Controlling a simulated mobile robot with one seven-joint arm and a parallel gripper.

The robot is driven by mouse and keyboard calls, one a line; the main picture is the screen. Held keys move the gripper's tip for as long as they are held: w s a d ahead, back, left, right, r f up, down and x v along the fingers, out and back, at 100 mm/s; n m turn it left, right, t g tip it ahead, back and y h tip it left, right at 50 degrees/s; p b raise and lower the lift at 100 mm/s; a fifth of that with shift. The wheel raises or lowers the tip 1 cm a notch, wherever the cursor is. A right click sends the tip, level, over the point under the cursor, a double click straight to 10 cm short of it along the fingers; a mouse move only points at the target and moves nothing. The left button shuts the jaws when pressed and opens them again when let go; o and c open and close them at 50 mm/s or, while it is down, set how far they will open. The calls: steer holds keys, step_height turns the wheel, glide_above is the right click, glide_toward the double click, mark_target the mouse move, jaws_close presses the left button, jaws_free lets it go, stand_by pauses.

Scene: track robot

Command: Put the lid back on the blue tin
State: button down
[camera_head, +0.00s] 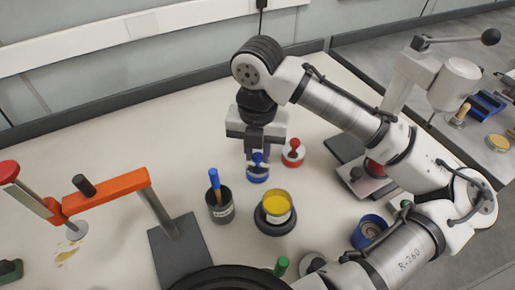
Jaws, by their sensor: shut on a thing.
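The small blue tin (258,178) stands upright on the bench, a pale label around its side. The blue lid (258,158), with a raised knob, is directly over the tin's mouth. I cannot tell whether it rests on the rim or is slightly above it. My gripper (258,152) points down from above and is shut on the lid at its knob. The fingers partly cover the knob, and the tin's far side is hidden.
A similar red-knobbed tin (293,152) stands close on the right. A dark pot with a blue-handled tool (220,205) and an open yellow-filled tin (277,206) are in front. An orange-armed stand (120,187) is at left. An open blue container (370,231) is at right.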

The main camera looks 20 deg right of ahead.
stand_by(0.4)
steer(key=c, duration=1.2)
jaws_free()
steer(key=shift+o, duration=0.5)
steer(key=o, duration=0.4)
steer(key=shift+r, duration=0.1)
steer(key=shift+r+p, duration=3.2)
steer(key=shift+r, duration=0.25)
steer(key=shift+f, duration=0.1)
jaws_close()
